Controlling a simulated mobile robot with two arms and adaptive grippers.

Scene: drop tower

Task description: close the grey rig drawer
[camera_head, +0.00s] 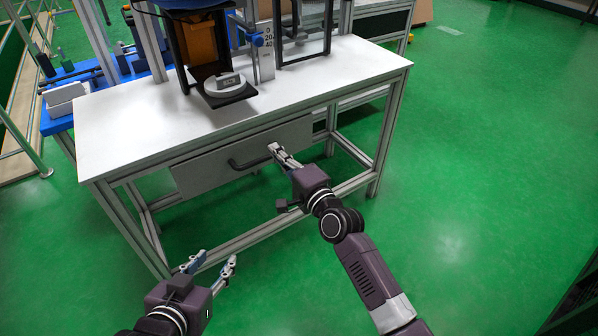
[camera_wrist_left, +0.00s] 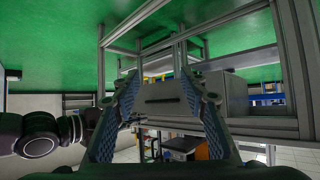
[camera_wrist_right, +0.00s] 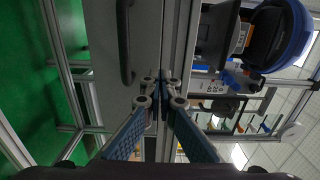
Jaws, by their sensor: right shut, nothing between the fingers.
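The grey rig drawer (camera_head: 215,166) sits under the white tabletop, with a dark bar handle (camera_head: 250,161) across its front. How far it stands out is hard to tell. My right gripper (camera_head: 274,149) is shut and empty, with its fingertips at the drawer front just right of the handle. In the right wrist view, the closed fingertips (camera_wrist_right: 160,78) are beside the handle (camera_wrist_right: 124,42), near the drawer's upper edge; contact is unclear. My left gripper (camera_head: 213,262) is open and empty, low in front of the table. The left wrist view shows the drawer (camera_wrist_left: 165,101) beyond its spread fingers.
The white table (camera_head: 130,125) carries a drop rig with a dark frame and a grey round piece (camera_head: 230,84). A blue bench (camera_head: 60,122) with parts stands at the left. The green floor (camera_head: 480,190) to the right is clear.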

